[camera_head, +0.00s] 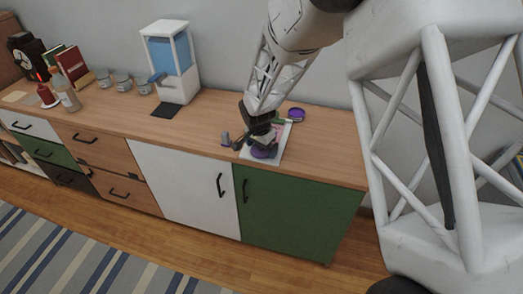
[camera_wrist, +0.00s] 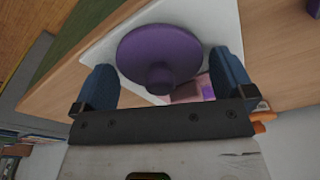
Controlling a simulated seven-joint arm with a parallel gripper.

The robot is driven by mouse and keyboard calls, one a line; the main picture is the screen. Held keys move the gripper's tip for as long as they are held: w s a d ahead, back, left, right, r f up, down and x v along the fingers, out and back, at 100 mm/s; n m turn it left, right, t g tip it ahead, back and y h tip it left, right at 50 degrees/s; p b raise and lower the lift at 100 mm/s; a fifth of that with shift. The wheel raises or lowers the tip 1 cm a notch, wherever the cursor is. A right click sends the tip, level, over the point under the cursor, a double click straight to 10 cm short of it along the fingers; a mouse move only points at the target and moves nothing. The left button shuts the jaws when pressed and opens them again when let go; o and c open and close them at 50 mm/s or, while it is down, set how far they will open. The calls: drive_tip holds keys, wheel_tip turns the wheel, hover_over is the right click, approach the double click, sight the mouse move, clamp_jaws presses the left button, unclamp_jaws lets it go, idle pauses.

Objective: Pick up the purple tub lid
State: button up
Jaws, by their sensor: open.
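The purple tub lid (camera_wrist: 160,50) is a round disc with a knob, lying on a white board or tray (camera_wrist: 205,18). In the wrist view it sits between the two blue fingers of my gripper (camera_wrist: 162,85), which are open on either side of it. I cannot tell whether either finger touches it. In the head view the lid (camera_head: 264,152) shows just below my gripper (camera_head: 258,143), partly hidden by it.
A purple round container (camera_head: 296,114) stands behind the board. A small pinkish item (camera_wrist: 188,93) lies beside the lid. A water dispenser (camera_head: 172,60), jars (camera_head: 122,80) and bottles (camera_head: 66,92) stand further left on the wooden cabinet top (camera_head: 205,112).

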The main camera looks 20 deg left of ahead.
drive_tip(key=c, duration=0.7)
drive_tip(key=shift+r, duration=0.15)
drive_tip(key=shift+r, duration=0.55)
wheel_tip(320, 180, up, 2)
drive_tip(key=shift+r, duration=0.1)
drive_tip(key=s+d, duration=0.2)
drive_tip(key=s, duration=0.2)
drive_tip(key=s+d+r, duration=0.1)
drive_tip(key=s+d, duration=0.2)
drive_tip(key=s, duration=0.2)
drive_tip(key=s+d, duration=0.3)
drive_tip(key=s, duration=0.1)
drive_tip(key=shift+s+d+r, duration=0.1)
drive_tip(key=shift+s+r, duration=0.1)
drive_tip(key=shift+s, duration=0.2)
drive_tip(key=shift+w, duration=0.1)
